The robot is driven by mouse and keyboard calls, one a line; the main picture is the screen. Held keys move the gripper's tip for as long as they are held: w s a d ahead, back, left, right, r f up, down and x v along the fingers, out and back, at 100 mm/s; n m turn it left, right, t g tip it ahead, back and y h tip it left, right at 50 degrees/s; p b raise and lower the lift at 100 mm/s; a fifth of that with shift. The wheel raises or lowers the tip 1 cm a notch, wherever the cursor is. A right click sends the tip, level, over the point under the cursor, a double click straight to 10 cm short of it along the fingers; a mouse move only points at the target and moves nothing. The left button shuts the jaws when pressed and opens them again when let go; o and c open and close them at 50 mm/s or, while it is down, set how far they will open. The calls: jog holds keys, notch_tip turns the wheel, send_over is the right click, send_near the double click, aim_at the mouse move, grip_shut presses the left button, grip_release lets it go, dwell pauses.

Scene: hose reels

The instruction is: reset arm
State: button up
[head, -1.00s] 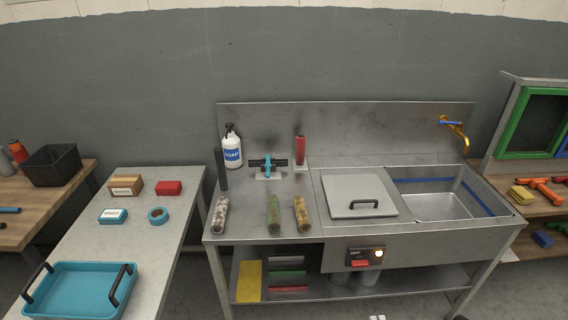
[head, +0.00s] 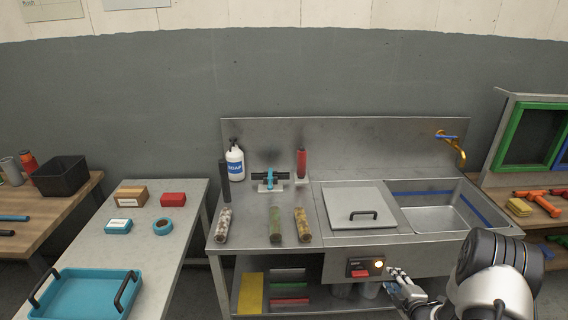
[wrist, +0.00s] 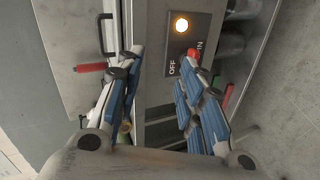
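My gripper (head: 398,279) is at the lower right in the head view, in front of the sink unit's front panel and right of the switch box (head: 365,267). In the wrist view my gripper (wrist: 162,62) shows two blue-padded fingers spread apart with nothing held between them. The switch box (wrist: 190,40) lies just beyond the fingertips, with a lit amber lamp (wrist: 181,25) and the words OFF and a partly hidden one ending in N. A red part of the switch (wrist: 193,54) shows by the right fingertip; I cannot tell whether they touch.
The steel sink unit (head: 340,238) holds a lidded section (head: 358,199), a basin (head: 440,216), a soap bottle (head: 235,163) and several cylinders. A side table (head: 165,250) at left carries a blue tray (head: 85,295) and small boxes. A workbench with a green frame stands at right.

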notch_tip(320, 180, up, 16)
jog(key=a+m+g+h, duration=0.2)
jog(key=m+g, duration=0.1)
jog(key=m, duration=0.1)
jog(key=s+a+r+m+g, duration=0.1)
jog(key=s+a+r+m, duration=0.35)
jog(key=r, duration=0.55)
jog(key=s+a+r+m+g, duration=0.1)
jog(key=s+a, duration=0.4)
jog(key=s, duration=0.5)
jog(key=s+a+r+m+g+y, duration=0.1)
jog(key=s+a+r+m, duration=0.3)
jog(key=s, duration=0.7)
jog(key=s+a+r+m+g, duration=0.2)
jog(key=s+a, duration=0.4)
jog(key=s, duration=0.5)
jog(key=shift+r+m+g+y, duration=0.3)
jog(key=shift+r+m+y, duration=0.05)
jog(key=shift+m+y, duration=0.1)
